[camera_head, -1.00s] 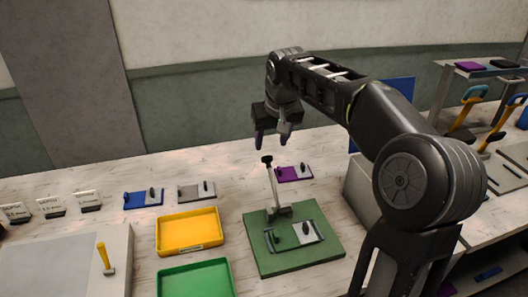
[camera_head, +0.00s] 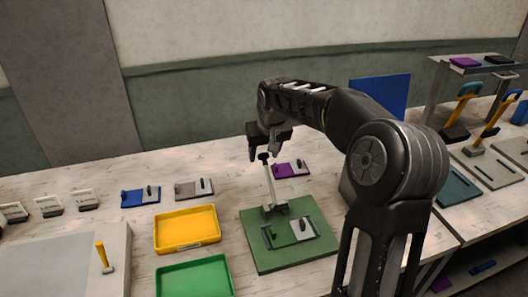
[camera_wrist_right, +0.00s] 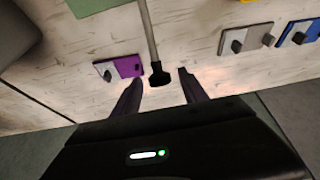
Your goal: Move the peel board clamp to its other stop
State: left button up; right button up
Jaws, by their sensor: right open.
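The green peel board (camera_head: 258,240) lies on the table with a small grey plate and a frame on it. Its clamp has a thin grey lever (camera_head: 270,185) standing nearly upright with a black knob (camera_head: 264,157) on top. My right gripper (camera_head: 264,154) is open at the knob, fingers pointing down. In the right wrist view the knob (camera_wrist_right: 159,78) sits in the gap between the open fingertips (camera_wrist_right: 158,82), near their ends, with no clear contact. The green board's edge (camera_wrist_right: 95,5) also shows there. My left gripper is not in view.
A purple plate (camera_head: 285,170) lies just behind the lever. Grey (camera_head: 190,189) and blue (camera_head: 135,198) plates, a yellow tray (camera_head: 185,247) and a green tray (camera_head: 193,292) are to the left. A blue panel (camera_head: 382,96) stands behind my right arm.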

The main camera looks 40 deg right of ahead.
grip_shut()
dwell(0.4)
dwell(0.9)
